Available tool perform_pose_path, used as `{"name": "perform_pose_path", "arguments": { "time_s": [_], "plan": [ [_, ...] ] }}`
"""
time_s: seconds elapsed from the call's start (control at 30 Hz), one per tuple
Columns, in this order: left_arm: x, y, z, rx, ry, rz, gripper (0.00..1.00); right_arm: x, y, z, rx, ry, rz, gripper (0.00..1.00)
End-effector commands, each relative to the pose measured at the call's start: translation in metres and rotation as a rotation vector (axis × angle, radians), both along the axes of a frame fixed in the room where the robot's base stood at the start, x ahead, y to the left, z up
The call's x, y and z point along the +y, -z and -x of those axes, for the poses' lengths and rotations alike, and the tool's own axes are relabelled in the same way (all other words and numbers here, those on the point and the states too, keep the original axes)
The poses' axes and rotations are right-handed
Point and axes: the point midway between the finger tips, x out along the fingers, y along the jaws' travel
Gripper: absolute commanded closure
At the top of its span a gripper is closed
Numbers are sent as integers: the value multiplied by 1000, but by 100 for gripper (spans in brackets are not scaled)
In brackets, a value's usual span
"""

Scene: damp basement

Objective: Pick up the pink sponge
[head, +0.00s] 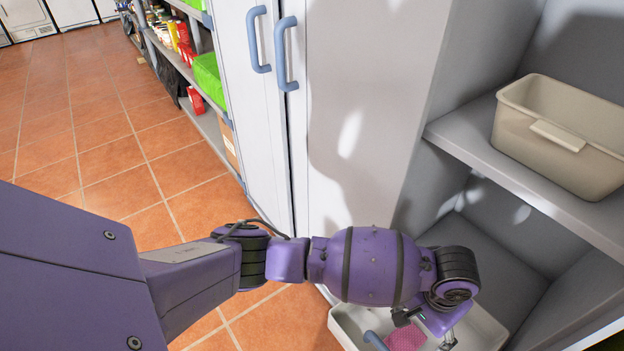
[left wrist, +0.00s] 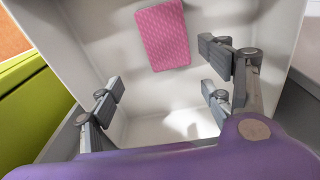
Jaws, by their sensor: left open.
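The pink sponge (left wrist: 163,36) lies on the floor of a white open bin or drawer (left wrist: 130,70), close to one wall, in the left wrist view. In the head view the sponge (head: 404,338) shows only in part, at the bottom edge, below my left gripper. My left gripper (left wrist: 164,88) is open and empty. Its fingers are spread over the white bin (head: 345,322), and the sponge lies beyond the fingertips, apart from them. My right gripper is in neither view.
A beige tub (head: 565,125) stands on a grey shelf (head: 470,130) at the right. A tall cabinet (head: 265,110) with blue handles stands left of it. Stocked shelves (head: 190,60) and open tiled floor (head: 90,120) lie further left. A yellow-green surface (left wrist: 35,112) borders the bin.

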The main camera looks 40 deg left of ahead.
Motion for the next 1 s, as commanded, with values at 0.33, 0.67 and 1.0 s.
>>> {"name": "perform_pose_path", "arguments": {
  "time_s": [0.33,0.67,1.0],
  "plan": [
    [14,25,10,53,-57,-61,27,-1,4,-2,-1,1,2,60],
    [17,66,12,52,-56,-61,27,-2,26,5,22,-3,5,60],
    [16,76,11,48,-55,-57,27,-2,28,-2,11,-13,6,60]
  ]
}}
